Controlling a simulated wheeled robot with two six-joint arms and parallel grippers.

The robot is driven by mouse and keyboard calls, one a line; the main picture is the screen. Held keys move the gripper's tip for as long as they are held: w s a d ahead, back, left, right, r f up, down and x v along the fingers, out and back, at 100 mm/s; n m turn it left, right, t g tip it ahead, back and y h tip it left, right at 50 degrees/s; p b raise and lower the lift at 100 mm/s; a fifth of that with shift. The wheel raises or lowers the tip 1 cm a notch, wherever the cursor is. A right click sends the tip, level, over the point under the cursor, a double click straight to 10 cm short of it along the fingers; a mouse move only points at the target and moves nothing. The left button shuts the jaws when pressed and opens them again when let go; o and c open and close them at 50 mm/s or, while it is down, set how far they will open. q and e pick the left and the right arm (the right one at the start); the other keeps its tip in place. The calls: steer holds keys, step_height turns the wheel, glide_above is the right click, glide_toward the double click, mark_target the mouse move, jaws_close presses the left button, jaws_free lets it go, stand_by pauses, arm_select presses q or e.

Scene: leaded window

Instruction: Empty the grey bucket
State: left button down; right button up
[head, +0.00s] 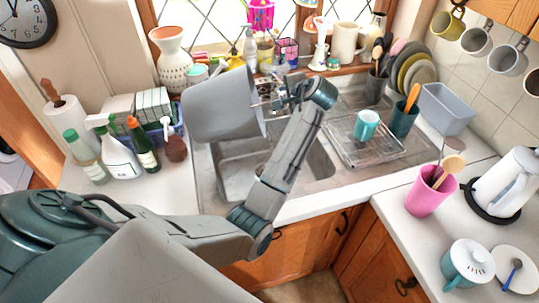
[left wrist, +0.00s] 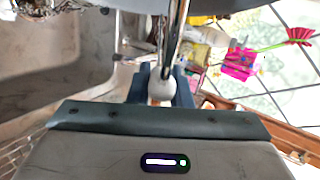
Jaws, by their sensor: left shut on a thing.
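The grey bucket (head: 222,105) is in the air above the left part of the sink (head: 240,180), tilted well over on its side. Its inside does not show, so I cannot tell what it holds. My left gripper (head: 287,92) is at the right side of the bucket, shut on its handle. In the left wrist view the fingers (left wrist: 163,85) close around a thin metal rod with a pale knob, and a grey edge of the bucket (left wrist: 215,6) crosses the top. My right gripper is not in view.
A drying rack (head: 375,150) with a teal mug (head: 366,125) stands right of the basins. A patterned vase (head: 172,58) and window-sill items are close behind the bucket. Spray bottles (head: 118,155) stand on the left counter. A pink cup (head: 428,195) is on the right counter.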

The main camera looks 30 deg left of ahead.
arm_select(q)
steer(key=shift+s+a+r+p, duration=0.2)
steer(key=shift+a+r+p, duration=0.1)
steer(key=shift+a+r, duration=0.1)
steer(key=shift+s+a, duration=0.2)
steer(key=shift+s, duration=0.1)
steer(key=shift+w+d+f, duration=0.25)
steer(key=shift+d, duration=0.1)
steer(key=shift+d+f+b, duration=0.1)
steer(key=shift+d+b, duration=0.05)
steer(key=shift+b, duration=0.3)
steer(key=shift+f, duration=0.15)
steer(key=shift+w, duration=0.1)
